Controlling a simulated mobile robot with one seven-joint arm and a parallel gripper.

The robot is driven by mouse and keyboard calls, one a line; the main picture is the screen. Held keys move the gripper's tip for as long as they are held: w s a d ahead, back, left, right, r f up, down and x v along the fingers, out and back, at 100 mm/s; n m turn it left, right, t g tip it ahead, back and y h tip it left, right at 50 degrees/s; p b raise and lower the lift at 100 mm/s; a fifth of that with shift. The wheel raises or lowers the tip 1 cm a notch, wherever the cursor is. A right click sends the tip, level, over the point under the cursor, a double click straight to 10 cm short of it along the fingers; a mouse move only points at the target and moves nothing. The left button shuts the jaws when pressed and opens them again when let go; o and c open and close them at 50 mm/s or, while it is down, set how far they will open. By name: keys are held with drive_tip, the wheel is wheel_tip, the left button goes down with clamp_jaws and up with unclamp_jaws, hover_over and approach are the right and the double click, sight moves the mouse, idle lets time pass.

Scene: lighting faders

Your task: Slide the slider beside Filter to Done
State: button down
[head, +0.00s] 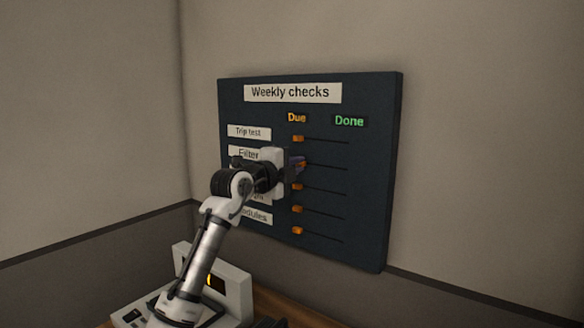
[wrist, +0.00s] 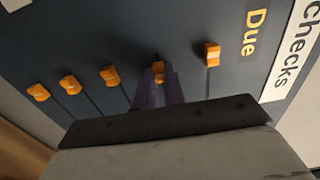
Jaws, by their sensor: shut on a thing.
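The dark board (head: 375,200) headed "Weekly checks" hangs on the wall, with a yellow "Due" label (head: 297,118) at the left end of the slots and a green "Done" label (head: 349,121) at the right end. The Filter label (head: 248,153) is in the second row, partly covered by my arm. Its orange slider (wrist: 159,68) is at the Due end, between my fingers in the wrist view. My gripper (head: 299,163) is shut on this slider. In the head view the fingers mostly hide it.
Other orange sliders sit at the Due end: the Trip test slider (head: 298,139) above and several below, such as the third-row one (head: 297,186). The Filter slot is clear to the right. A white console (head: 238,285) stands below on a wooden surface.

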sight(345, 170)
drive_tip(key=s+d+b, duration=0.1)
drive_tip(key=s+d, duration=0.1)
drive_tip(key=d, duration=0.1)
drive_tip(key=s+d+b, duration=0.1)
drive_tip(key=s+d, duration=0.1)
drive_tip(key=d, duration=0.1)
drive_tip(key=s+d+b, duration=0.1)
drive_tip(key=s+d, duration=0.1)
drive_tip(key=d, duration=0.1)
drive_tip(key=shift+s+d, duration=0.15)
drive_tip(key=shift+s, duration=0.2)
drive_tip(key=shift+f, duration=0.1)
drive_tip(key=c, duration=1.5)
unclamp_jaws()
drive_tip(key=shift+s+d, duration=0.1)
drive_tip(key=shift+o, duration=0.2)
drive_tip(key=shift+s+a+b, duration=0.35)
drive_tip(key=shift+a+b, duration=0.05)
drive_tip(key=shift+b, duration=0.1)
drive_tip(key=b+v, duration=0.3)
drive_tip(key=v, duration=0.9)
drive_tip(key=shift+s+a+b, duration=0.2)
drive_tip(key=shift+s+b, duration=0.1)
drive_tip(key=shift+s, duration=0.05)
